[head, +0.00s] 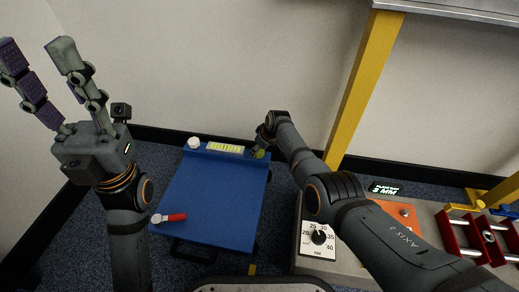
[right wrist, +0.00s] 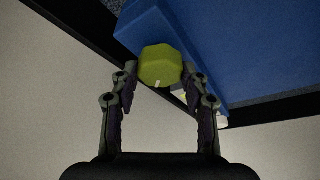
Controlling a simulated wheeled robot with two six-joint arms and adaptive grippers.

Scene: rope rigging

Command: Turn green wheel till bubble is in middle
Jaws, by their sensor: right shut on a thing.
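The green wheel (head: 259,154) sits at the far right corner of the blue board. In the right wrist view the wheel (right wrist: 160,64) is a faceted yellow-green knob with a short white mark on its near edge. My right gripper (right wrist: 162,80) is shut on it, one finger on each side; in the head view this gripper (head: 262,146) is small and partly hidden by its arm. A yellow-green level vial (head: 226,149) lies along the board's far edge; its bubble is too small to make out. My left gripper (head: 50,85) is raised at the left, open and empty.
The blue board (head: 210,195) has a white knob (head: 193,143) at its far left corner and a red handle (head: 175,217) at its near left. A yellow post (head: 358,85) and a bench with a dial (head: 319,238) stand to the right.

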